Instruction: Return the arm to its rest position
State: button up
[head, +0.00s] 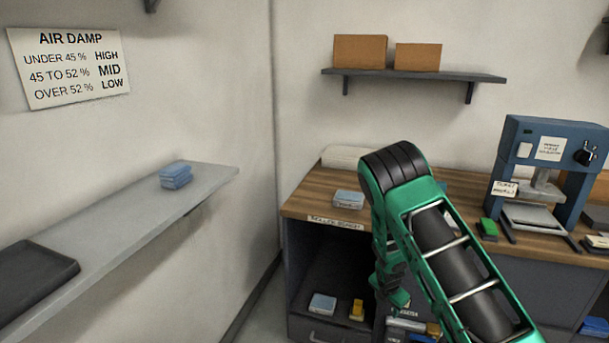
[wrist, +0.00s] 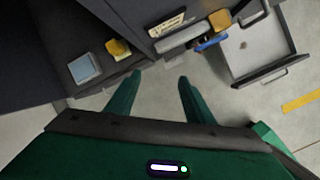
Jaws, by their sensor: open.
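My arm, green and black, reaches up from the bottom right of the head view and bends down in front of the wooden bench. My gripper (head: 391,292) hangs low before the cabinet under the bench. In the wrist view my gripper (wrist: 158,83) shows two green fingers spread apart with nothing between them. Beyond the fingertips are the cabinet front and the floor. The fingers appear to touch nothing.
A cabinet shelf holds a blue-white block (wrist: 84,68) and a yellow item (wrist: 118,49). An open drawer (wrist: 262,50) juts out. A grey wall shelf (head: 120,235) stands left.

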jog(key=s+d+r+m+g, duration=0.1)
jog(key=s+d+r+m, duration=0.4)
jog(key=r, duration=0.4)
jog(key=s+d+r+m, duration=0.4)
jog(key=s+r+m, duration=0.25)
jog(key=r, duration=0.25)
jog(key=s+d+r+m+g, duration=0.1)
jog(key=s+d+r+m, duration=0.4)
jog(key=r, duration=0.4)
jog(key=s+r+m, duration=0.3)
jog(key=s+m, duration=0.2)
jog(key=s, duration=0.4)
jog(key=s+a+r+m+g+y, duration=0.1)
jog(key=s+r+m, duration=0.3)
jog(key=s, duration=0.6)
jog(key=s+r+m+y, duration=0.1)
jog(key=s+r+m, duration=0.3)
jog(key=s, duration=0.6)
jog(key=shift+s+a+m, duration=0.15)
jog(key=shift+a+m, duration=0.2)
jog(key=shift+m, duration=0.8)
jog(key=shift+w+f+g, duration=0.2)
jog(key=shift+w+g, duration=0.1)
jog(key=shift+w, duration=0.35)
